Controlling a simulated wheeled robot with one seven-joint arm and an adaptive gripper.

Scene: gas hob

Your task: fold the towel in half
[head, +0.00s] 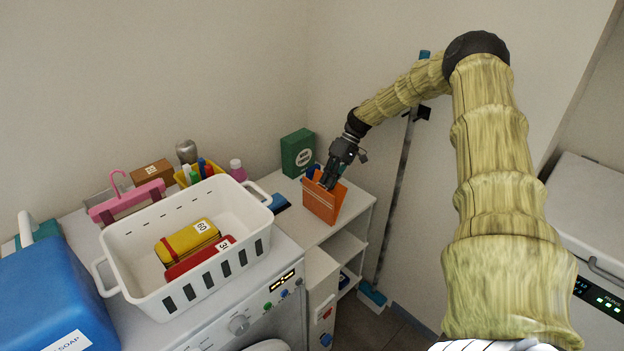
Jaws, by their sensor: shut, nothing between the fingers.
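An orange, flat-sided piece (322,205) stands on the white shelf unit in the corner. It has a pale stripe across its front and two raised sides; I cannot tell whether it is the towel or a holder. My gripper (328,183) points down at its top edge, with the fingertips between or just in front of the raised sides. The gripper is shut with nothing held. It hides part of the orange piece's upper edge. No other towel is plainly in view.
A green box (298,152) stands behind the orange piece. Left are a white basket (130,248) holding yellow and red packs, a blue soap container (52,300) and a pink-handled item (125,200). A dark blue item (279,203) lies beside the orange piece. The shelf's right front is clear.

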